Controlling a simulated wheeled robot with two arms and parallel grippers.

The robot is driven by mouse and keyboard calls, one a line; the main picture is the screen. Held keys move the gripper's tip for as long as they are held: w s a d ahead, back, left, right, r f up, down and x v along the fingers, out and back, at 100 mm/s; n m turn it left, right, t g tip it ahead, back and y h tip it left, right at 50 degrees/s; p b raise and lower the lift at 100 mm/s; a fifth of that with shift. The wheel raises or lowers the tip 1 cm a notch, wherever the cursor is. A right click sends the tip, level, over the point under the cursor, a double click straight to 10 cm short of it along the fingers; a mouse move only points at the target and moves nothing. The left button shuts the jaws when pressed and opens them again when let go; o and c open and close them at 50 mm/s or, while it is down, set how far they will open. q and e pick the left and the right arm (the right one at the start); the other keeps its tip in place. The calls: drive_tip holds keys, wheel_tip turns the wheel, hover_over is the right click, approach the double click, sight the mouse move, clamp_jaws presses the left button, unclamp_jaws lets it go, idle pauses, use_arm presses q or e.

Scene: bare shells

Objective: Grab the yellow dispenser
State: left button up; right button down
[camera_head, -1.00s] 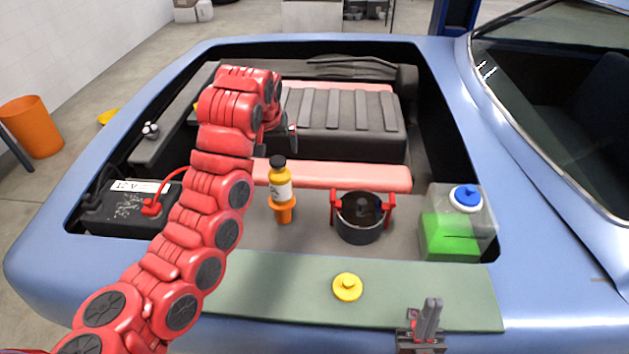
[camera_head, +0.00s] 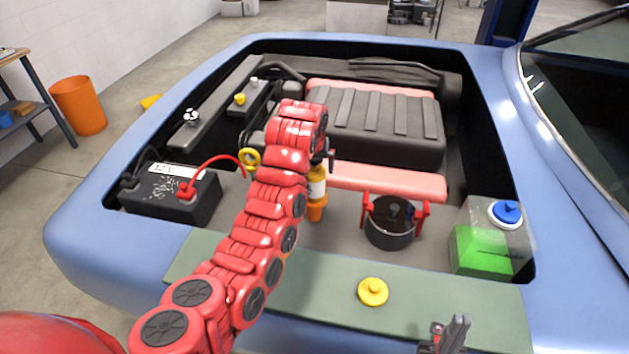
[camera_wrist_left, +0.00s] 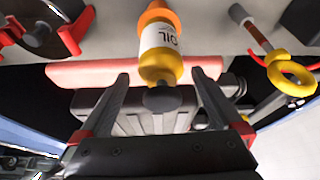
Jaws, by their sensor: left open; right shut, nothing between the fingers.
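The yellow dispenser is a yellow oil bottle (camera_head: 317,187) with a dark cap, standing in an orange holder in the engine bay. In the head view my left arm hides its top. In the left wrist view the bottle (camera_wrist_left: 160,48) appears upside down with its "OIL" label, its cap towards me. My left gripper (camera_head: 326,158) is at the bottle's top, open. In the left wrist view its fingers (camera_wrist_left: 161,76) are spread on either side of the bottle's cap end, with gaps on both sides. My right gripper (camera_head: 457,328) is shut and empty at the front edge.
A dipstick with a yellow ring (camera_head: 250,158) is left of the bottle. A black pot-like part with red clamps (camera_head: 390,225) is to its right. A battery (camera_head: 170,190), a green fluid tank (camera_head: 490,240) and a yellow cap (camera_head: 373,292) on the green mat surround it.

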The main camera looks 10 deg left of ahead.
use_arm(q)
drive_tip(key=shift+w+f, duration=0.1)
drive_tip(key=shift+f, duration=0.1)
drive_tip(key=shift+w+f+p, duration=0.15)
drive_tip(key=shift+f+p, duration=0.3)
drive_tip(key=shift+p, duration=0.1)
drive_tip(key=p+x, duration=0.1)
drive_tip(key=x, duration=0.2)
drive_tip(key=shift+w+p, duration=0.1)
drive_tip(key=shift+p, duration=0.2)
drive_tip(key=shift+w+f, duration=0.25)
drive_tip(key=shift+f, duration=0.35)
clamp_jaws()
